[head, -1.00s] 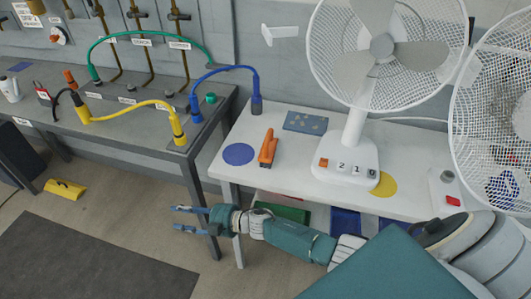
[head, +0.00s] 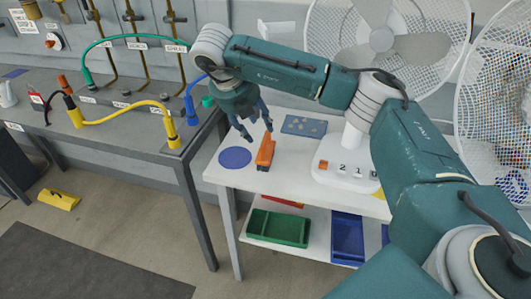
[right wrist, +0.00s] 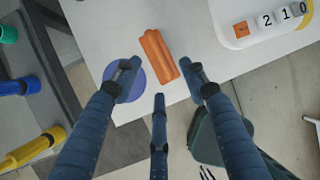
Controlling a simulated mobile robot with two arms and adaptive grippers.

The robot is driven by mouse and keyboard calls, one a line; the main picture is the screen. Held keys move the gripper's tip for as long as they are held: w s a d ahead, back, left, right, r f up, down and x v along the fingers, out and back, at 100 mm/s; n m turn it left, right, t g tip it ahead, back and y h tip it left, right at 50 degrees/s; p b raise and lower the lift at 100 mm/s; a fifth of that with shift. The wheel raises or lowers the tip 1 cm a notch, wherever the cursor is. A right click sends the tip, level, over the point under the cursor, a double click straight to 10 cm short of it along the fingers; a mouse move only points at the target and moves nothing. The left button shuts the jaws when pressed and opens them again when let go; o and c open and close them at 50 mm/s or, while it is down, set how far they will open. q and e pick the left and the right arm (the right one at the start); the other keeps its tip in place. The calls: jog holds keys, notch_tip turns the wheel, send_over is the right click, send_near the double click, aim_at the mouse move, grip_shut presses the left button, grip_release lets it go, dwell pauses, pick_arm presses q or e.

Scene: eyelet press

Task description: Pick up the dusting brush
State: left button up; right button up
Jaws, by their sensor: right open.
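An orange, elongated tool (head: 265,152) lies on the white table, just right of a flat blue disc (head: 235,157). No bristles can be made out on it, so I cannot tell for sure that it is the dusting brush. My right gripper (head: 254,132) is open and empty, pointing down above the table close to the tool. In the right wrist view the orange tool (right wrist: 158,55) lies just beyond and between the spread fingers (right wrist: 158,80), apart from them. My left gripper is not in view.
A white fan (head: 345,165) with number tiles on its base stands right of the tool. A blue-grey plate (head: 304,125) lies behind it. A grey bench (head: 120,140) with yellow and green hoses stands left. Green (head: 278,228) and blue (head: 347,238) trays sit on the lower shelf.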

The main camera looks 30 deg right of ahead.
aim_at(264, 139)
jog(key=x, duration=0.3)
jog(key=shift+d+f, duration=0.15)
jog(key=p+x, duration=0.1)
jog(key=x, duration=0.1)
jog(key=p+x, duration=0.1)
jog(key=x, duration=0.2)
jog(key=shift+w+d+f+p, duration=0.1)
jog(key=shift+w+p, duration=0.15)
jog(key=shift+p, duration=0.05)
grip_shut()
